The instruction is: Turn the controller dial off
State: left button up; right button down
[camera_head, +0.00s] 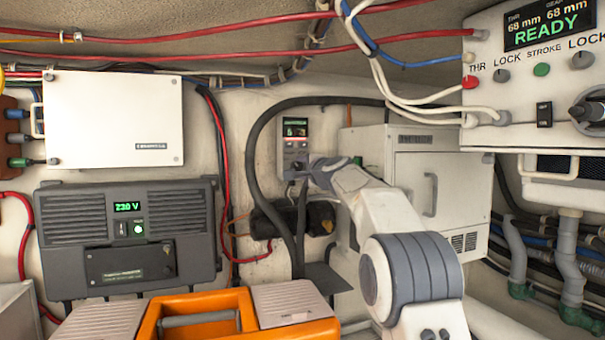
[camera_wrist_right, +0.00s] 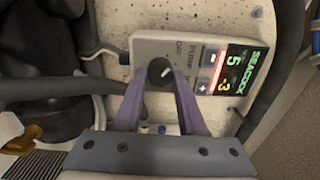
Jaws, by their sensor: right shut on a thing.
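The controller (camera_head: 295,132) is a small grey box on the back wall with a lit display. My right gripper (camera_wrist_right: 160,85) is shut on the dial, one purple finger on each side. In the head view my right gripper (camera_head: 299,167) reaches the controller's lower part and hides the dial. My left gripper is not in view.
A thick black hose (camera_head: 252,150) loops around the controller. A white cabinet (camera_head: 415,175) stands right of it. A dark inverter unit (camera_head: 128,240) is at left, with an orange toolbox (camera_head: 245,308) in front. A white panel reading READY (camera_head: 545,75) hangs upper right.

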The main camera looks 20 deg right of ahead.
jog(key=shift+f+n+b, duration=0.1)
jog(key=shift+n+b, duration=0.45)
jog(key=shift+n, duration=1.15)
jog(key=shift+c, duration=2.4)
grip_release()
jog(key=shift+s+b, duration=0.55)
jog(key=shift+b, duration=0.05)
jog(key=s+b, duration=0.5)
jog(key=s, duration=0.4)
jog(key=shift+s+d+b, duration=0.15)
jog(key=shift+s+b, duration=0.05)
jog(key=shift+b, duration=0.1)
